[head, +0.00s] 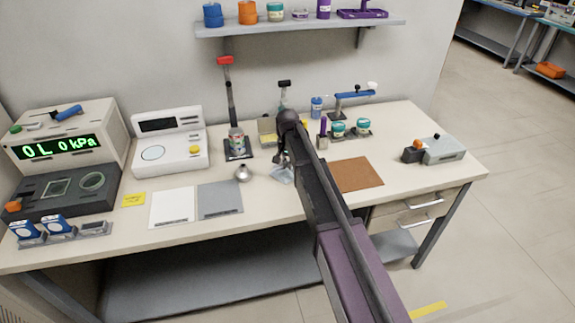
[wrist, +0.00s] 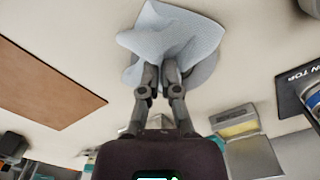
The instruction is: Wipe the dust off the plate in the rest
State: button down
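My gripper (wrist: 160,72) points down over the middle of the bench, its two fingertips close together on a pale blue cloth (wrist: 180,33). The folded cloth fans out past the fingertips and also shows in the head view (head: 281,175), partly hidden by my arm. A grey round patch beside the cloth could be a shadow or a disc. At the far left, a dark block (head: 33,204) in front of the pressure display holds a square glassy plate (head: 57,187) and a round ring (head: 92,181). I cannot tell which is the task's plate, nor see dust.
A silver funnel-like piece (head: 243,173), a white sheet (head: 172,207) and a grey sheet (head: 220,199) lie left of the cloth. A white instrument (head: 170,145) and a stand with a can (head: 237,143) are behind. A brown mat (head: 356,174) lies right.

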aim_at(288, 174)
grip_release()
jog(key=shift+f, duration=0.2)
dwell(0.5)
jog(key=shift+f+b, duration=1.6)
jog(key=shift+b, duration=0.25)
jog(key=shift+s+r, duration=0.1)
jog(key=shift+r, duration=0.05)
jog(key=c, duration=0.7)
jog(key=shift+d, duration=0.1)
jog(key=shift+r, duration=0.1)
